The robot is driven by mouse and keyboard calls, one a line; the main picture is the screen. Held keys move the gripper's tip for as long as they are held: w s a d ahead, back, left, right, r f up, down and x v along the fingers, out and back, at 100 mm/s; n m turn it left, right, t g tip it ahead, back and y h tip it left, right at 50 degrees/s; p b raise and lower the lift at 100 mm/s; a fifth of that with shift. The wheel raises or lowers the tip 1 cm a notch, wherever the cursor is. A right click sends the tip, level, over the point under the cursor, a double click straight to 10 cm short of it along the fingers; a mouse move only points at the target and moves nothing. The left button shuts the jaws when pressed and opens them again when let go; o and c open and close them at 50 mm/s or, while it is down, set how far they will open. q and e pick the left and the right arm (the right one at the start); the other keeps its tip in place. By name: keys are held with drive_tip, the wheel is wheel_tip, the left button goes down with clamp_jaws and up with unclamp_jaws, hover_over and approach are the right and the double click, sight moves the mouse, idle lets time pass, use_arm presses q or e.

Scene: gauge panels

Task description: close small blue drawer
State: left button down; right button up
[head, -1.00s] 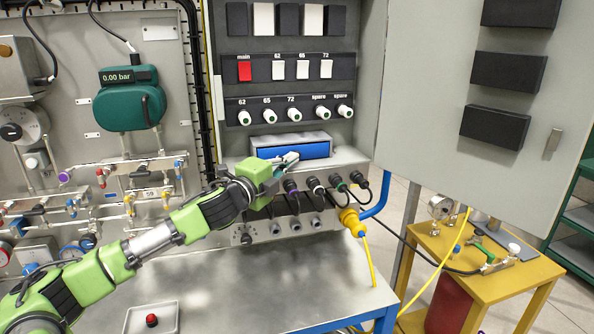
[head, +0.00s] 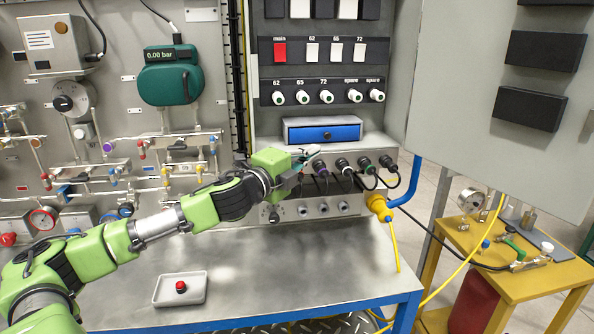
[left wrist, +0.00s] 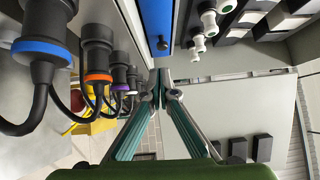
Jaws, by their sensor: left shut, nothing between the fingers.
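The small blue drawer (head: 323,133) sits in a grey housing on the ledge under the row of knobs. Its front, with a small dark knob, looks flush or nearly flush with the housing; any small gap cannot be told. My left gripper (head: 309,155) is shut and empty, just below and in front of the drawer's left part, apart from it as far as I can see. In the left wrist view, the shut fingers (left wrist: 158,85) point ahead and the blue drawer front (left wrist: 160,22) is above them. My right gripper is not in view.
Several black plugs with coloured rings (head: 342,164) and cables hang close below the drawer, near my gripper. White knobs (head: 326,97) are above it. An open cabinet door (head: 450,120) stands at right. A tray (head: 194,298) with a red button lies on the bench.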

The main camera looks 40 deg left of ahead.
use_arm(q)
drive_tip(key=s+b, duration=0.1)
drive_tip(key=s, duration=0.5)
drive_tip(key=shift+d, duration=0.4)
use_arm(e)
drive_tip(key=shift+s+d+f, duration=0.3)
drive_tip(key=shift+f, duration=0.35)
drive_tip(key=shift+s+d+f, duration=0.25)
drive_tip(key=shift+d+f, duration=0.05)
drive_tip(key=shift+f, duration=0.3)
